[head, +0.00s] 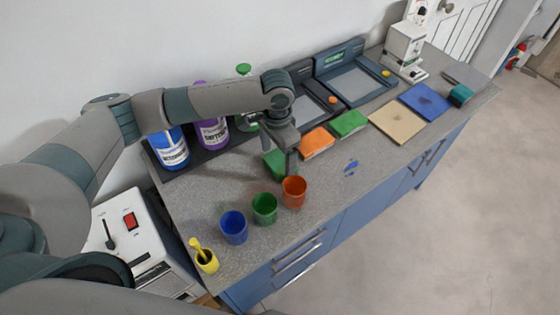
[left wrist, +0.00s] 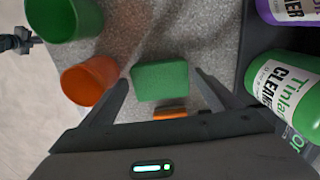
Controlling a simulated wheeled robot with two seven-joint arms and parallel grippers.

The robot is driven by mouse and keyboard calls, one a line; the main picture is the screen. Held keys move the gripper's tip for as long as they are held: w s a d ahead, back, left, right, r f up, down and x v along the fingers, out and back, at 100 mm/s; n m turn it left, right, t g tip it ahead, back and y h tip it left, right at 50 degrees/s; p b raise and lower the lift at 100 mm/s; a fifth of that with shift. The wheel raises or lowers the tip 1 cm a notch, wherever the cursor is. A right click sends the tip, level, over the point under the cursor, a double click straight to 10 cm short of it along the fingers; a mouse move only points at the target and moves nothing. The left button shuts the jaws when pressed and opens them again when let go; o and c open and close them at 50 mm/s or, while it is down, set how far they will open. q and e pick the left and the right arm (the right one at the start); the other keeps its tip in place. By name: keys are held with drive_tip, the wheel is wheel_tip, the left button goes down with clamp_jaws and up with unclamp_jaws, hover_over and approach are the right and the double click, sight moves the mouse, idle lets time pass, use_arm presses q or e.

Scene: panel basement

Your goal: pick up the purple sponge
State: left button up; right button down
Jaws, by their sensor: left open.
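I see no purple sponge in either view. A green sponge (head: 275,164) lies on the grey counter, and it also shows in the left wrist view (left wrist: 160,80). An orange sponge (head: 317,143) and a second green sponge (head: 348,123) lie to its right. My left gripper (head: 286,165) is open and empty, pointing down above the counter by the first green sponge. In the left wrist view that sponge appears between the fingertips; whether they touch it is unclear. A dark part at the left edge of that view looks like my right gripper (left wrist: 16,42); its jaws are unclear.
Orange (head: 294,192), green (head: 264,208) and blue (head: 234,227) cups stand near the counter's front edge. A tan mat (head: 397,122) and a blue mat (head: 425,102) lie right.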

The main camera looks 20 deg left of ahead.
use_arm(q)
drive_tip(key=shift+f, duration=0.85)
drive_tip(key=c, duration=0.9)
drive_tip(key=shift+r, duration=0.1)
